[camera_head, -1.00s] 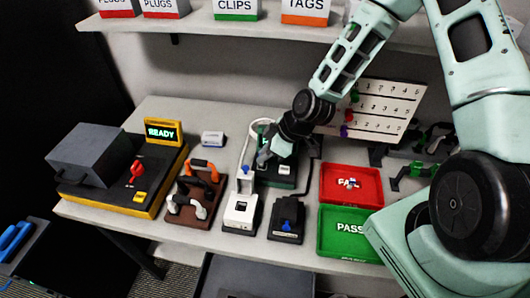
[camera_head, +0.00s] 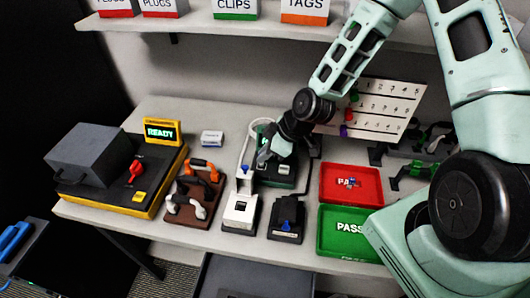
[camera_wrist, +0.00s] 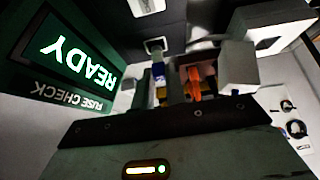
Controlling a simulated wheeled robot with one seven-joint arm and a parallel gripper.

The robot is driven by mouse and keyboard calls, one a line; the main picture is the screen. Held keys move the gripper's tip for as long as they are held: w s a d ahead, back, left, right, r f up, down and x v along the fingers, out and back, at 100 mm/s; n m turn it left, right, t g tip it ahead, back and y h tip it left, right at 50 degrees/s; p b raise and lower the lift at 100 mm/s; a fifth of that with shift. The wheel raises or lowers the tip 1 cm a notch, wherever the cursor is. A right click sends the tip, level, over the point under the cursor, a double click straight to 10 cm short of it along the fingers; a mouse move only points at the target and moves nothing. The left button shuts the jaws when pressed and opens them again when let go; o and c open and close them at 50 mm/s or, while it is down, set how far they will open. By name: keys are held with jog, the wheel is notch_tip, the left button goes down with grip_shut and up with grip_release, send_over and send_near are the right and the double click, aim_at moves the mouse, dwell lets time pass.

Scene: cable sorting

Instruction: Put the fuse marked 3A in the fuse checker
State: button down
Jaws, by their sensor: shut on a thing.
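The fuse checker is the dark green unit (camera_head: 274,178) at the middle of the bench, partly hidden by my gripper. In the wrist view its display (camera_wrist: 75,58) is lit with READY above the words FUSE CHECK. My gripper (camera_head: 264,158) is low over the checker's left part, tilted down. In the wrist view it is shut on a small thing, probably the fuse. An orange piece (camera_wrist: 194,82) shows near the jaws, but I cannot tell whether it is what I hold. No 3A marking can be read.
A white unit (camera_head: 240,212) and a dark unit (camera_head: 286,220) stand in front of the checker. A red tray (camera_head: 373,198) and a green PASS tray (camera_head: 330,246) lie to the right. A peg board (camera_head: 385,105) stands behind. A yellow-edged tester (camera_head: 145,208) is at left.

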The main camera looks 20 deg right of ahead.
jog(key=shift+f+b, duration=0.9)
jog(key=shift+f, duration=0.05)
dwell(1.1)
jog(key=c, duration=0.8)
grip_release()
jog(key=shift+r, duration=0.1)
notch_tip(320, 180, up, 8)
jog(key=p, duration=0.6)
dwell(0.5)
